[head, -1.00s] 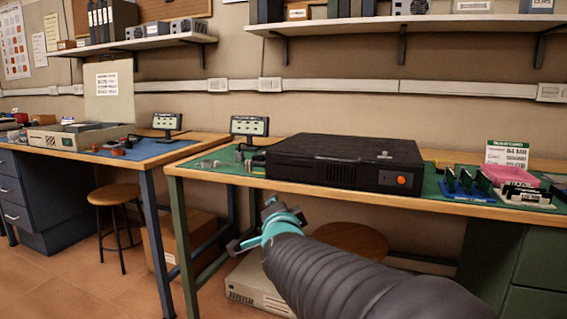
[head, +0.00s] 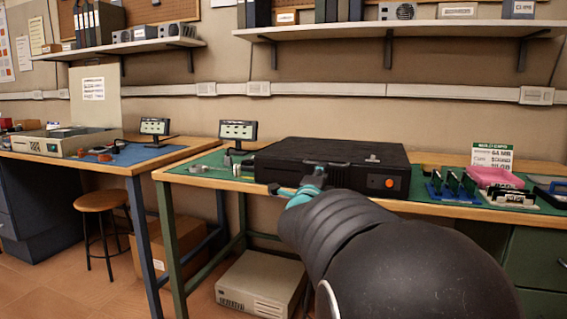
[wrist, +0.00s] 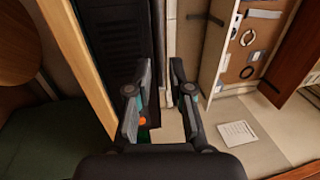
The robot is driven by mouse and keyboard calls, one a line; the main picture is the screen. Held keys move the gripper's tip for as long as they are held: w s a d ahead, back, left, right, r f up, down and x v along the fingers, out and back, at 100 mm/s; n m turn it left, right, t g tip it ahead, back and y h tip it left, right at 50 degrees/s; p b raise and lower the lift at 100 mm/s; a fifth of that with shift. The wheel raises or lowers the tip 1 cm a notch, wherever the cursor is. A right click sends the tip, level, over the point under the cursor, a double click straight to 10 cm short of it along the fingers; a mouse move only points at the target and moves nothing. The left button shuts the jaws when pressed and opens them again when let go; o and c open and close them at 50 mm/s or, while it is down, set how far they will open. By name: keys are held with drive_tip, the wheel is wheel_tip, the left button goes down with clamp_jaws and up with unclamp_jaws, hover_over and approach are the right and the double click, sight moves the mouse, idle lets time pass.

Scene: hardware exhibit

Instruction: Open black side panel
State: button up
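A black computer case (head: 335,152) lies flat on the green mat of the right-hand workbench. Its broad black top panel faces up, with a small grey fitting (head: 372,159) near its right side. An orange button (head: 390,183) is on the front face. My gripper (head: 297,183) is in front of the case, overlapping its front edge in the head view; contact cannot be told. In the wrist view my gripper (wrist: 160,92) has its two fingers apart with nothing held between them. The black case (wrist: 112,40) also shows there, beside and partly behind the left finger.
A blue rack of upright boards (head: 455,188) and a pink tray (head: 495,177) stand right of the case. A small display (head: 238,131) and small parts are left of it. A shelf (head: 400,28) hangs above. A beige computer (head: 262,284) sits under the bench.

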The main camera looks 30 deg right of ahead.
drive_tip(key=x, duration=0.6)
drive_tip(key=shift+p, duration=0.35)
clamp_jaws()
